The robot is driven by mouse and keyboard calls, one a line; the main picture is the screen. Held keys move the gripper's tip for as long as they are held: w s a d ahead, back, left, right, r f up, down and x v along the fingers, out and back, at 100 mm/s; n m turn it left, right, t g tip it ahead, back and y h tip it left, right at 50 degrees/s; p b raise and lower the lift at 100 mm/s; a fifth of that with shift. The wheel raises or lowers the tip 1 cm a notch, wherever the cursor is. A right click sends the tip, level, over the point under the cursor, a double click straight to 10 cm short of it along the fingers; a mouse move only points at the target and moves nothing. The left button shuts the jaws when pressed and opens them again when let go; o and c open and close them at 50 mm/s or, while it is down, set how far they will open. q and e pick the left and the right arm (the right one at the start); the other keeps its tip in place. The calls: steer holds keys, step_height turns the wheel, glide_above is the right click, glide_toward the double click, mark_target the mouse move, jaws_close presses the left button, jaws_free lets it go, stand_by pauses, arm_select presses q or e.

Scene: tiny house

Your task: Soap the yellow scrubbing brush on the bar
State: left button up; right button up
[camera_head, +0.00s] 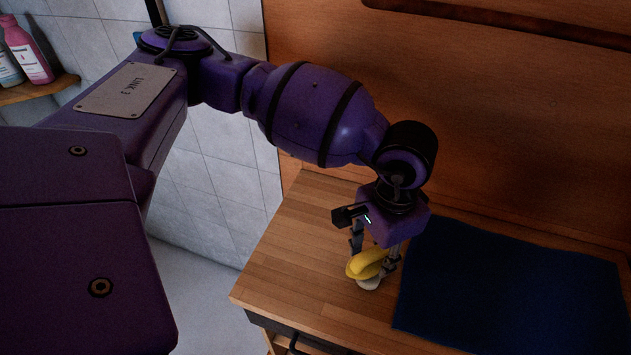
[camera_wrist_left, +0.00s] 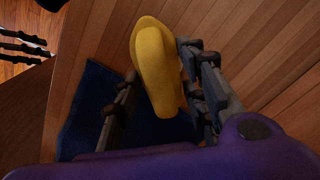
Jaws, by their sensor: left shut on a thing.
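The yellow scrubbing brush (camera_head: 366,264) is held low over the wooden counter by my left gripper (camera_head: 373,258). In the left wrist view the brush (camera_wrist_left: 157,65) lies between the two fingers of the gripper (camera_wrist_left: 160,95), which are shut on it. A pale, flat rounded thing (camera_head: 369,283) shows just under the brush in the head view; it may be the bar, but I cannot tell for sure, nor whether the brush touches it. My right gripper is in neither view.
A dark blue mat (camera_head: 510,290) lies on the wooden counter (camera_head: 300,260), right of the gripper. A wooden panel (camera_head: 480,120) rises behind. Bottles (camera_head: 28,52) stand on a shelf at the far left. The counter's left part is clear.

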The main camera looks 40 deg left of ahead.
arm_select(q)
steer(key=shift+s, duration=0.1)
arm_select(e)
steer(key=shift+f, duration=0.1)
arm_select(q)
steer(key=shift+r, duration=0.2)
steer(key=shift+r+p, duration=0.65)
steer(key=shift+r, duration=0.75)
steer(key=shift+r+p, duration=0.6)
steer(key=shift+r, duration=1.35)
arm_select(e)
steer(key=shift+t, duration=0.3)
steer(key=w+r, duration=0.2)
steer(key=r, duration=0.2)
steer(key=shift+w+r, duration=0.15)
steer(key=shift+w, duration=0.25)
arm_select(q)
steer(key=shift+f, duration=0.1)
